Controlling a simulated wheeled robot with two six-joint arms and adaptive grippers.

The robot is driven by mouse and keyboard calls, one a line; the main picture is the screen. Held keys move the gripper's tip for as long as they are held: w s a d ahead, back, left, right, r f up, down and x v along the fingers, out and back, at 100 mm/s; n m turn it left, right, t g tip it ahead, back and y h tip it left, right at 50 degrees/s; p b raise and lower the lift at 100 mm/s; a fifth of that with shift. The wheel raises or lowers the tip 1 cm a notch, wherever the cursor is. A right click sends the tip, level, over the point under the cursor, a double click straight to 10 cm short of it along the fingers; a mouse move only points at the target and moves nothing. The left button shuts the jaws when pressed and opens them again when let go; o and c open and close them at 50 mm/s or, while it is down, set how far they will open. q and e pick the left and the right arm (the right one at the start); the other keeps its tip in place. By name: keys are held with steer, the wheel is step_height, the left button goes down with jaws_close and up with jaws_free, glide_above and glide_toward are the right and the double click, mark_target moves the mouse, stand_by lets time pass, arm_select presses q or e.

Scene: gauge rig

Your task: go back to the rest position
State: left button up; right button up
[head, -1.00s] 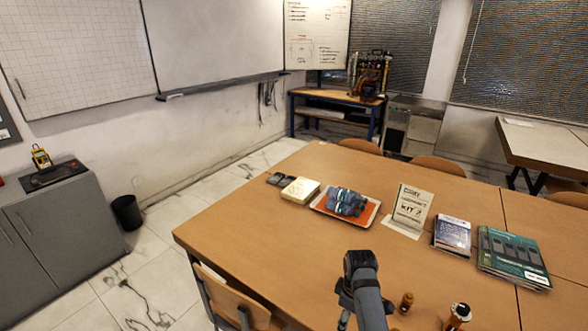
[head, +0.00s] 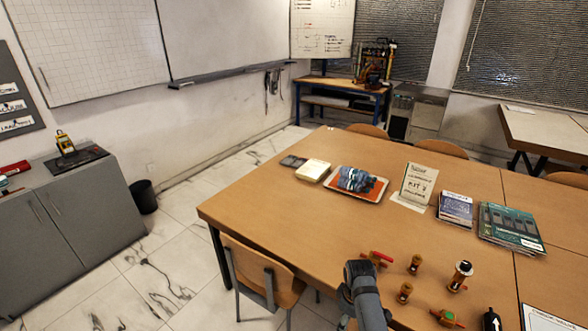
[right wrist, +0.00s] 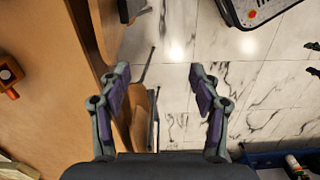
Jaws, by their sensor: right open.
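My right gripper (right wrist: 160,78) is open in the right wrist view. Its two fingers stand wide apart with nothing between them. It is above the marble floor, close to the edge of the wooden table (right wrist: 50,70), which lies to the left. In the head view a dark arm link of mine reaches up from the bottom over the near part of the table (head: 300,222). No gripper fingers show there, and my left gripper is not seen.
A chair (head: 262,270) stands against the table's near-left side. Several brass fittings (head: 415,264) and a red-handled valve (head: 376,258) stand near the arm. A tray (head: 357,183) and a sign (head: 418,184) are farther back.

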steer(key=s+d+f+m, duration=0.25)
steer(key=s+f, duration=0.55)
steer(key=f, duration=0.4)
steer(key=s+d+f+m, duration=0.25)
steer(key=s+f, duration=0.55)
steer(key=f, duration=0.4)
steer(key=s+d+f+m, duration=0.1)
steer(key=s+d+f, duration=0.1)
steer(key=s, duration=0.5)
steer(key=s+d+f+m, duration=0.2)
steer(key=s+f, duration=0.2)
steer(key=s, duration=0.4)
steer(key=s+d+f+m+t, duration=0.1)
steer(key=s+d+f+m, duration=0.1)
steer(key=s, duration=0.6)
step_height(320, 180, down, 2)
steer(key=shift+s+d+f+h+b, duration=0.1)
steer(key=shift+s+d+h+b, duration=0.15)
steer(key=shift+d+b, duration=0.2)
